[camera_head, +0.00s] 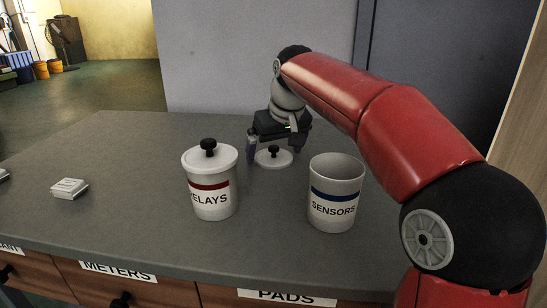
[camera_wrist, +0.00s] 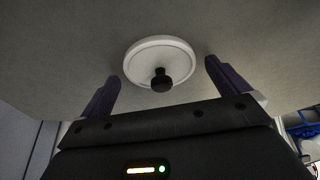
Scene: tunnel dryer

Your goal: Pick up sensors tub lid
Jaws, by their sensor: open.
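The sensors tub (camera_head: 335,195), white with a blue band and a SENSORS label, stands open-topped on the counter. A round white lid (camera_head: 284,159) with a black knob (camera_head: 273,150) lies flat on the counter behind and left of it. My gripper (camera_head: 273,152) is at the lid, pointing down, its fingers apart on either side of the knob. In the wrist view the lid (camera_wrist: 140,54) and its knob (camera_wrist: 161,80) show ahead, between the spread fingers of my gripper (camera_wrist: 160,82). Nothing is held. The gripper body hides part of the lid's back in the head view.
A white relays tub (camera_head: 210,196) with a red band and its lid on stands left of the sensors tub. A small white box (camera_head: 69,188) lies at the left of the grey counter (camera_head: 130,150). Labelled drawers are below the front edge. A grey wall stands behind.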

